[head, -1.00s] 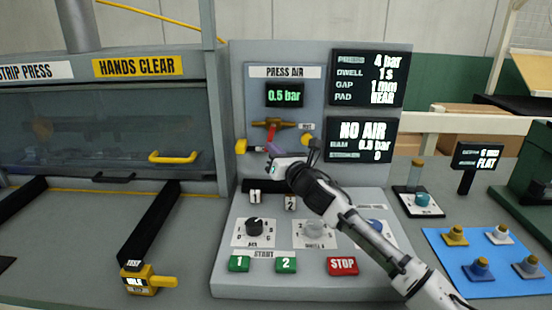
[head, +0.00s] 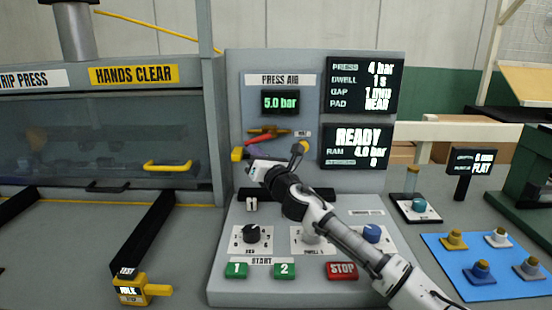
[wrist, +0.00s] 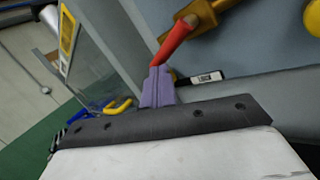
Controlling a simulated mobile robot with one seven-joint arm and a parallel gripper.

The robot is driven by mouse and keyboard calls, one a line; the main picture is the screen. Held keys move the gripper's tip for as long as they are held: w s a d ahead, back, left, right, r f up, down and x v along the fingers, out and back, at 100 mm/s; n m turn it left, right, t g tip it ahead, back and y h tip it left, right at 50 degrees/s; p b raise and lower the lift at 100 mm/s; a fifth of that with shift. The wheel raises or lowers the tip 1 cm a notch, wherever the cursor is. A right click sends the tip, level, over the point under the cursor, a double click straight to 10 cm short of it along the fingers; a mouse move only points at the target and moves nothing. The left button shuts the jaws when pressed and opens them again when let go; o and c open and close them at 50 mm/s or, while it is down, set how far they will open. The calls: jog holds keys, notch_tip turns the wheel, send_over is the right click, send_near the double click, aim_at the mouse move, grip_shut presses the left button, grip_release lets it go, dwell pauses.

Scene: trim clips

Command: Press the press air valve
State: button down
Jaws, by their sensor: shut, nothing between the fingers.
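The press air valve is a brass body (head: 268,132) with a red lever (head: 259,140), under the PRESS AIR sign (head: 280,80). The lever now lies nearly level, pointing left and slightly down. The readout (head: 280,102) above it shows 5.0 bar. My gripper (head: 250,164) is just below the lever in the head view. In the wrist view, the purple fingers (wrist: 157,86) are shut with nothing between them. Their tips are close to the end of the red lever (wrist: 176,40); I cannot tell whether they touch it.
The lower right screen (head: 356,147) reads READY, RAM 4.0 bar. Below my arm are knobs, green start buttons (head: 236,270) and a red STOP button (head: 342,271). A yellow-handled guard (head: 168,167) stands left. A blue mat (head: 468,285) with several pads lies right.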

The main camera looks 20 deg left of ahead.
jog(key=shift+a+r, duration=0.15)
jog(key=b+v, duration=0.3)
jog(key=v, duration=1.1)
jog(key=shift+s, duration=0.1)
